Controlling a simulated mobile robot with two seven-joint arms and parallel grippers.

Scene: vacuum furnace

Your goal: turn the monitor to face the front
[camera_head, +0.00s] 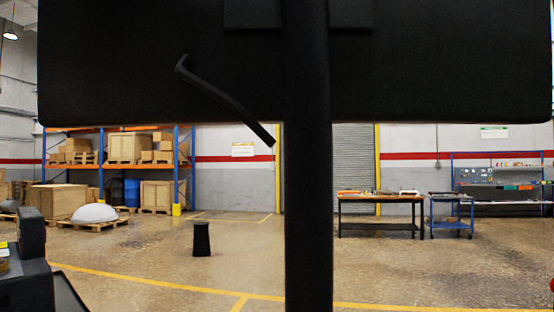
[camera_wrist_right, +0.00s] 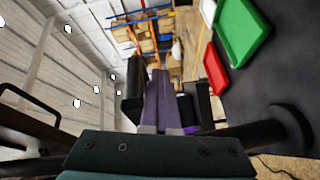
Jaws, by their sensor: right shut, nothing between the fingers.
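The monitor (camera_head: 150,75) fills the top of the head view as a broad dark panel. It is carried on a thick black post (camera_head: 308,200). A bent black handle (camera_head: 225,98) slants down across its left half and reaches below its lower edge. My right gripper (camera_wrist_right: 160,78) shows in the right wrist view, with its fingers together and empty. It does not show in the head view, so its distance from the monitor is unclear. My left gripper is in neither view.
A red tray (camera_wrist_right: 215,68) and a green tray (camera_wrist_right: 240,30) lie on a dark surface in the wrist view. The floor between is mostly clear.

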